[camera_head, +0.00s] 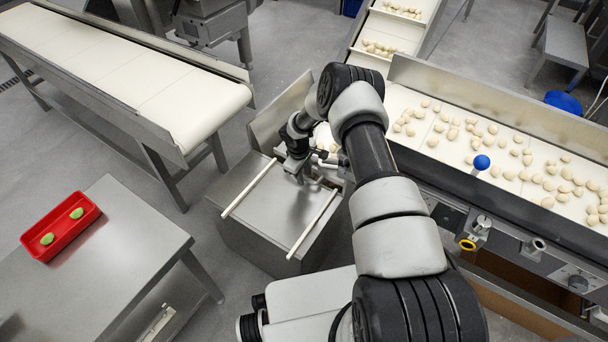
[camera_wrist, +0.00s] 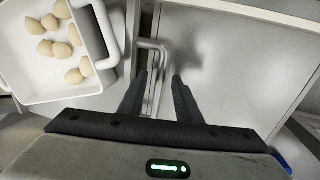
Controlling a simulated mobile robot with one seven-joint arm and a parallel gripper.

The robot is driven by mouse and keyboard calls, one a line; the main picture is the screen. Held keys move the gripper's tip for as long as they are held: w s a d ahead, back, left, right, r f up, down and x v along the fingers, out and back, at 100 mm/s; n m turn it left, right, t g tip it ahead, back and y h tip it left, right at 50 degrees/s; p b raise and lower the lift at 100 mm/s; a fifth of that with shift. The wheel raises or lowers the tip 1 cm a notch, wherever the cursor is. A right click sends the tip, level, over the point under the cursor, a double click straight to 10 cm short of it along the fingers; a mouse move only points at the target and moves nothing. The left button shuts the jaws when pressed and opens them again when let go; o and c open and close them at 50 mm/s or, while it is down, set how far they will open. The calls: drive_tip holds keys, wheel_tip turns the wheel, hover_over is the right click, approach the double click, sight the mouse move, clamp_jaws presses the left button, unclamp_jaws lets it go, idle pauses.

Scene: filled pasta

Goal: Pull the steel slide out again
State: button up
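The steel slide (camera_head: 265,215) is a flat metal plate between two white rails in the head view, left of my arm. In the wrist view its bare plate (camera_wrist: 235,70) fills the right side. A bent steel handle (camera_wrist: 153,46) stands at the plate's left edge. My gripper (camera_wrist: 159,78) is open, with a finger on each side of the handle's bar. I cannot tell whether either finger touches it. In the head view my gripper (camera_head: 300,170) is over the far end of the slide, and the handle is hard to make out.
A white container (camera_wrist: 45,85) with several pasta pieces is close left of the handle. A conveyor (camera_head: 400,100) with many pieces runs at the right. An empty conveyor (camera_head: 120,75) is at the left. A steel table (camera_head: 130,235) holds a red tray (camera_head: 42,255).

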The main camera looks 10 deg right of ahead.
clamp_jaws()
drive_tip(key=shift+s, duration=0.1)
